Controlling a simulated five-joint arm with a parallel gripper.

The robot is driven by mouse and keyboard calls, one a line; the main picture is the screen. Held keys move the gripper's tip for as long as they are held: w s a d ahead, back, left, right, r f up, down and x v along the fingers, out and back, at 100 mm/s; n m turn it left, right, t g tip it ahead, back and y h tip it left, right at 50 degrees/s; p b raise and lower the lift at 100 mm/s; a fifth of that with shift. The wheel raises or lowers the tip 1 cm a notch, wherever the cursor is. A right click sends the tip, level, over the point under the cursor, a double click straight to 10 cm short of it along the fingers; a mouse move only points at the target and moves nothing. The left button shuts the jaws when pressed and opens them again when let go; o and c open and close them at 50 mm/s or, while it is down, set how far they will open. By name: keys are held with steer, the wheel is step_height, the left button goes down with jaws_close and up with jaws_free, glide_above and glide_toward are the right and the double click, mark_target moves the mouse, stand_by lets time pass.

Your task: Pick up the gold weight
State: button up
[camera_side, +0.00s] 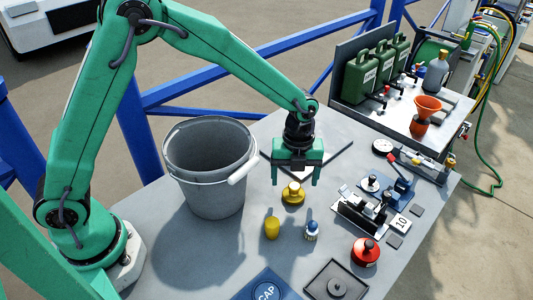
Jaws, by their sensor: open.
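The gold weight (293,194), a squat round piece with a knob on top, sits upright on the grey table (233,255). My gripper (296,180) is open and points down over the weight. Its two fingers are spread to the left and right of the weight's top. I cannot tell from this one view how far above the table the fingertips are. Nothing is held between them.
A grey bucket (207,150) with a white handle grip stands left of my gripper. A red weight (366,252) and a metal fixture (362,212) are right.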

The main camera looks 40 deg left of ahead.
mark_target(295, 185)
steer(key=shift+f, duration=1.95)
steer(key=shift+c, duration=0.5)
steer(key=c, duration=1.2)
steer(key=shift+c, duration=0.2)
steer(key=shift+r, duration=0.15)
steer(key=shift+r, duration=0.35)
step_height(295, 185, up, 3)
steer(key=s+d+r, duration=0.7)
steer(key=s, duration=0.2)
steer(key=shift+d, duration=0.25)
